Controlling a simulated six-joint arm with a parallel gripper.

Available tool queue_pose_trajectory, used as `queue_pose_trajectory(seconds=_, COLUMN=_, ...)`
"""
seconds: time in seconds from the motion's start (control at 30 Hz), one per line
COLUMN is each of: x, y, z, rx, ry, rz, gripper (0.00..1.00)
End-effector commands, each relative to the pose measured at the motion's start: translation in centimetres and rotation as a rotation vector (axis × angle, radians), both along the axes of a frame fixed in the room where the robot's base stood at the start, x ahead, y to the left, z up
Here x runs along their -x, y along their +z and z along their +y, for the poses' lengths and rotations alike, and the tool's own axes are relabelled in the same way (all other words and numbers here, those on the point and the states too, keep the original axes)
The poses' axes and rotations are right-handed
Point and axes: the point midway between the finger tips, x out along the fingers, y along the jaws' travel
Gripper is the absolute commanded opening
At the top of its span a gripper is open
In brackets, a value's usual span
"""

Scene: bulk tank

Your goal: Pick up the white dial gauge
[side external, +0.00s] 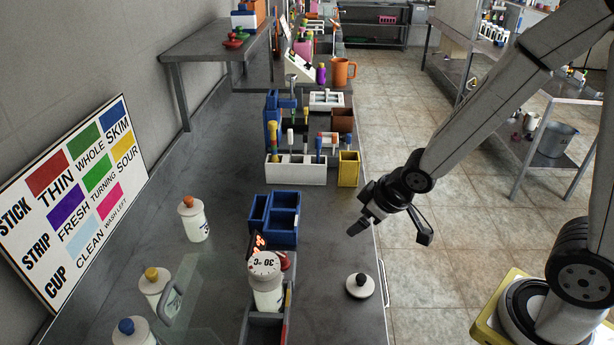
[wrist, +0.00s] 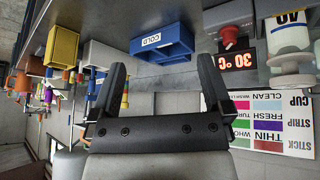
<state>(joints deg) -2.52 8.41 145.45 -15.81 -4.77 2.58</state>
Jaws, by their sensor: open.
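My gripper (side external: 391,232) is open and empty, above the bench's right edge, beyond the disc and apart from both. In the wrist view my two fingers (wrist: 163,80) are spread with nothing between them. I cannot make out the gauge there.
A blue tray (side external: 258,236) stands left of my gripper; it also shows in the wrist view (wrist: 140,46). A red-lit display (wrist: 238,62) is beside it. White bottles (side external: 193,222) stand at left. A white rack (side external: 296,172) and yellow bin (side external: 348,169) stand farther back.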

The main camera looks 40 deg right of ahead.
Motion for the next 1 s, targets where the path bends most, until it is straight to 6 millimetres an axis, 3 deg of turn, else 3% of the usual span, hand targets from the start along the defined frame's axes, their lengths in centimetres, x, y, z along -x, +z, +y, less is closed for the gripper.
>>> queue_pose_trajectory(seconds=0.2, x=-2.4, y=-0.5, z=3.5, rx=-0.046, ry=0.205, rz=-0.168, gripper=1.00)
queue_pose_trajectory(seconds=0.37, x=-3.1, y=-0.5, z=6.7, rx=-0.122, ry=0.360, rz=-0.280, gripper=1.00)
queue_pose_trajectory(seconds=0.7, x=-1.7, y=0.0, z=13.5, rx=-0.365, ry=0.651, rz=-0.445, gripper=1.00)
queue_pose_trajectory(seconds=1.0, x=-0.5, y=0.6, z=15.4, rx=-0.465, ry=0.734, rz=-0.486, gripper=1.00)
